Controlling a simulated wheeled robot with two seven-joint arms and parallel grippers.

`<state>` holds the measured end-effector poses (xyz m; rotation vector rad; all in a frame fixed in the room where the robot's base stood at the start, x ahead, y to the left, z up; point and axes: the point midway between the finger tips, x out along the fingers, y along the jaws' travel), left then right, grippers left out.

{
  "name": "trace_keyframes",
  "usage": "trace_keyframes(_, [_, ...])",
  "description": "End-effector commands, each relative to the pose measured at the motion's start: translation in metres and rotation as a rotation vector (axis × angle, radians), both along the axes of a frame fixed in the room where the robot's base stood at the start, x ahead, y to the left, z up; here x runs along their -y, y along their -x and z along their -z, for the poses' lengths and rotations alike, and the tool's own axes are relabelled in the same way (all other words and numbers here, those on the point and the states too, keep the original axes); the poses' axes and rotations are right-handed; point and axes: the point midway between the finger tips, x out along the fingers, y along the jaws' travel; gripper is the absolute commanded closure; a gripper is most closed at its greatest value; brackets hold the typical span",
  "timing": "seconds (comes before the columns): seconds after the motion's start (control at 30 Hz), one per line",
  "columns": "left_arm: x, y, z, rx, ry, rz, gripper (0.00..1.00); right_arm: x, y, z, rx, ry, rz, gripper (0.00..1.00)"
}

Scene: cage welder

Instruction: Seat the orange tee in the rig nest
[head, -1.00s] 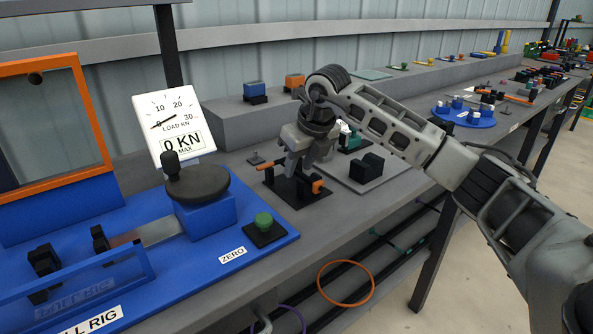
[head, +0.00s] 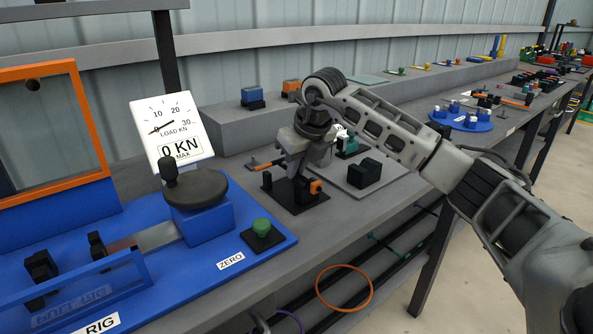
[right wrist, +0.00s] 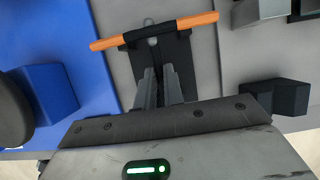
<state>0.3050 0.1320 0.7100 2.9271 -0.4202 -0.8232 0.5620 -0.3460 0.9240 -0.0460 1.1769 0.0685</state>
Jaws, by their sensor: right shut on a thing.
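The orange tee (head: 259,166), a bar with orange ends and a dark middle, is at my right gripper (head: 293,173). In the right wrist view the tee (right wrist: 108,43) lies across the picture beyond my closed fingers (right wrist: 163,88). The right gripper is shut on the tee, above a black stand (head: 298,203); the grip itself is partly hidden. My left gripper is not in view.
A clear blue-edged guard (head: 90,290) stands in front of the rig's blocks. A round dark knob (head: 195,189), a green button (head: 262,226) and a load gauge (head: 172,130) are nearby. A grey plate with a black block (head: 364,173) is right of the stand.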

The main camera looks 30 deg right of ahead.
Motion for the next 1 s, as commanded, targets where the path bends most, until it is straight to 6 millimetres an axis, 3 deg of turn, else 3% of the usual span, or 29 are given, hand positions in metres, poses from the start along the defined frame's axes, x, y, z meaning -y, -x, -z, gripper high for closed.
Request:
trace_keyframes(0.13, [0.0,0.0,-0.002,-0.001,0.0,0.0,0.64,0.0,0.0,-0.026,0.006,-0.001,0.0,1.0])
trace_keyframes(0.4, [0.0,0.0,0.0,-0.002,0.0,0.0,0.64,-0.001,0.052,-0.084,0.008,0.002,-0.001,1.0])
trace_keyframes(0.7, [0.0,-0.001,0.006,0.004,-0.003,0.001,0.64,-0.004,0.119,-0.109,0.003,0.003,0.0,1.0])
trace_keyframes(1.0, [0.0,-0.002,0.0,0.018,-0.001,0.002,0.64,-0.007,0.139,-0.136,0.006,-0.002,-0.001,1.0])
